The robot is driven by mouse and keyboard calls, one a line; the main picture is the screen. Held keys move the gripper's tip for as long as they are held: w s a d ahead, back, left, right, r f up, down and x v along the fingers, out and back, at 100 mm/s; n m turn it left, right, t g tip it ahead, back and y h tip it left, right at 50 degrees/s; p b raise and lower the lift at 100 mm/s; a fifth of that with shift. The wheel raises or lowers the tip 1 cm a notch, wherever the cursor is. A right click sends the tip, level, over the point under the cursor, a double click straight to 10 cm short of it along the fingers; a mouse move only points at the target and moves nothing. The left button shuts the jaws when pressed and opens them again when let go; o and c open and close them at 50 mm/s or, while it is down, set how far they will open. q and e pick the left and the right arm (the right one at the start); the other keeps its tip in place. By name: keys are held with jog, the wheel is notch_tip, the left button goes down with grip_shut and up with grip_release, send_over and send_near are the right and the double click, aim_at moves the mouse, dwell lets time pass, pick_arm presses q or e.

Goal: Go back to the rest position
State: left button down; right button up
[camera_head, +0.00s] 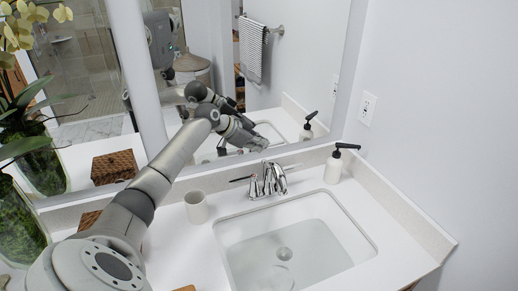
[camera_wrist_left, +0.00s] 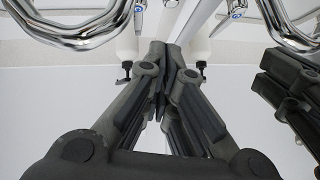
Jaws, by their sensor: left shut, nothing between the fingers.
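My left arm comes in from the lower left in the head view and reaches over the counter towards the mirror (camera_head: 320,60). My left gripper (camera_head: 259,143) is above the faucet (camera_head: 267,181), close to the mirror. In the wrist view its fingers (camera_wrist_left: 168,55) come together at the tips with nothing held between them. A dark reflection of the gripper shows at the right edge of that view. My right gripper is not in view in the head picture, apart from any unclear reflection.
A white sink (camera_head: 285,255) lies below the faucet. A soap dispenser (camera_head: 334,167) with a black pump stands to its right and a cup (camera_head: 196,207) to its left. A potted orchid (camera_head: 18,215) stands at the far left. The counter right of the sink is clear.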

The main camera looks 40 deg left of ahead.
pick_arm(q)
jog(key=b+v, duration=0.2)
jog(key=v, duration=0.5)
jog(key=shift+s+r, duration=0.25)
jog(key=shift+s, duration=0.05)
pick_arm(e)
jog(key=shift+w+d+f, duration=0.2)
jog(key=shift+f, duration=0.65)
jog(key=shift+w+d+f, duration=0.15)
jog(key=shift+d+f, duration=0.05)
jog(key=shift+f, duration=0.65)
